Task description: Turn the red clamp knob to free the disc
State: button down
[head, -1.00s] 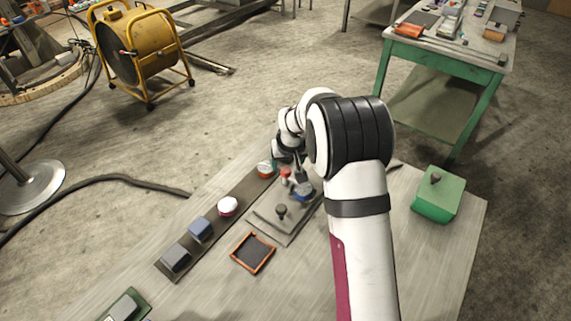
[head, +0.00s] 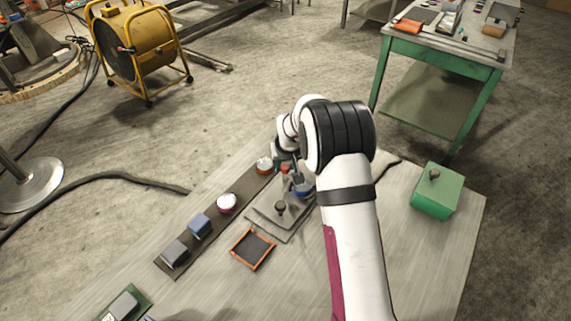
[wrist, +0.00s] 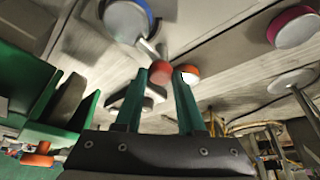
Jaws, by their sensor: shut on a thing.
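The red clamp knob (wrist: 160,72) sits between the two green fingertips of my gripper (wrist: 168,80) in the wrist view. My gripper is shut on it. In the head view the red knob (head: 285,169) shows as a small spot beside my wrist, near the far end of the grey plate (head: 268,220). The blue disc (wrist: 128,20) with a pale face lies close to the knob in the wrist view. In the head view the disc (head: 301,189) is partly hidden by my arm. I cannot tell how far the knob is turned.
A dark strip (head: 214,216) left of the plate holds an orange-and-white button (head: 264,165), a pink-and-white button (head: 227,203) and two blocks. A dark post (head: 280,207) stands on the plate. An orange-rimmed tray (head: 252,249) lies in front. A green box (head: 436,191) stands right.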

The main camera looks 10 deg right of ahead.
jog(key=shift+a+m, duration=0.1)
jog(key=shift+m, duration=0.2)
jog(key=m+h, duration=0.1)
jog(key=m, duration=0.2)
jog(key=shift+a+m+h, duration=0.1)
jog(key=shift+m+h, duration=0.3)
jog(key=m+g+h, duration=0.1)
jog(key=m, duration=0.3)
jog(key=m+g, duration=0.1)
jog(key=m, duration=0.1)
jog(key=m+h, duration=0.1)
jog(key=m, duration=0.2)
jog(key=shift+w+a+g, duration=0.15)
jog(key=shift+g, duration=0.25)
jog(key=shift+w+m+g+h, duration=0.15)
jog(key=shift+m+g, duration=0.3)
jog(key=shift+m, duration=0.65)
jog(key=shift+s+m+g+h, duration=0.15)
jog(key=shift+m+g, duration=0.3)
jog(key=shift+m, duration=0.65)
jog(key=shift+w, duration=0.1)
jog(key=c, duration=0.5)
grip_release()
